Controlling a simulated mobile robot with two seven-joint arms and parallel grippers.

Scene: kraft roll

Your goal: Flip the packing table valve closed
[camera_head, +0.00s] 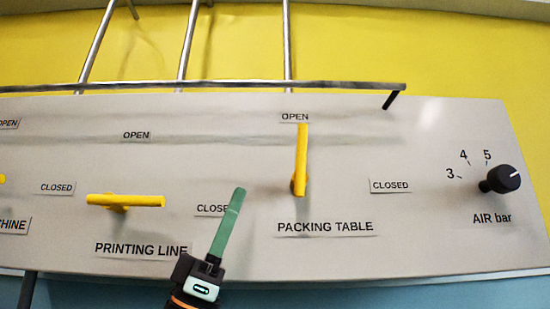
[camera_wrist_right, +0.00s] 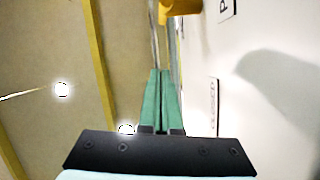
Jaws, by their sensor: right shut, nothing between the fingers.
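The packing table valve has a yellow handle (camera_head: 301,160) that stands upright, pointing at the OPEN label (camera_head: 295,117) above it. Its name label (camera_head: 325,227) is below, and a CLOSED label (camera_head: 390,185) is to its right. My right gripper (camera_head: 238,193), with green fingers, is left of the handle and apart from it in the head view, covering part of another CLOSED label. In the wrist view the fingers (camera_wrist_right: 162,75) are together and empty. A yellow handle (camera_wrist_right: 180,8) shows at the top there; I cannot tell which valve it is. My left gripper is not in view.
The printing line handle (camera_head: 126,201) lies level to the left. A black air knob (camera_head: 500,179) is at the far right of the grey panel (camera_head: 440,240). A metal rail (camera_head: 230,84) and pipes run along the panel top. The panel between handle and knob is free.

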